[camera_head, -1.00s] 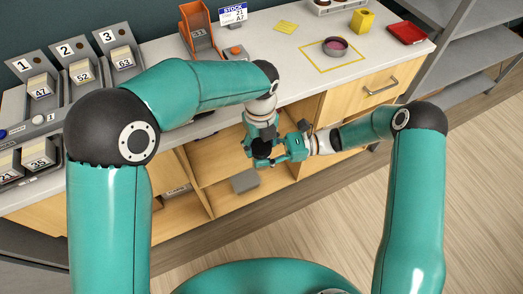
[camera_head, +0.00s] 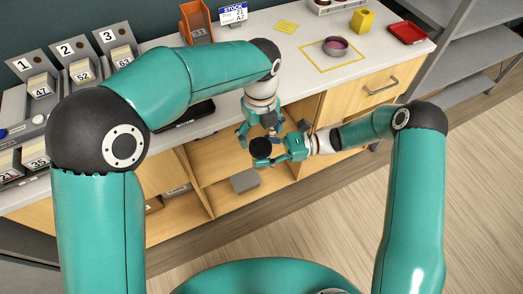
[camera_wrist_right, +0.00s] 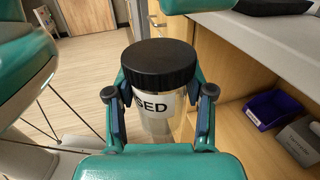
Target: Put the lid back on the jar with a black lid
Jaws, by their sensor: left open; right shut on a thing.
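The jar (camera_wrist_right: 155,122) is clear with a white label that reads "SED" in part. It stands upright between the fingers of my right gripper (camera_wrist_right: 160,112), which is shut on its body. The black lid (camera_wrist_right: 158,62) sits level on top of the jar, with no gap that I can see. In the head view the lid (camera_head: 261,146) hides most of the jar, and my right gripper (camera_head: 274,153) comes in from the right. My left gripper (camera_head: 260,129) is open and empty, just beyond the lid and apart from it.
The jar is held in front of an open cabinet with a grey box (camera_head: 245,180) inside. The wrist view shows a purple bin (camera_wrist_right: 272,108) there.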

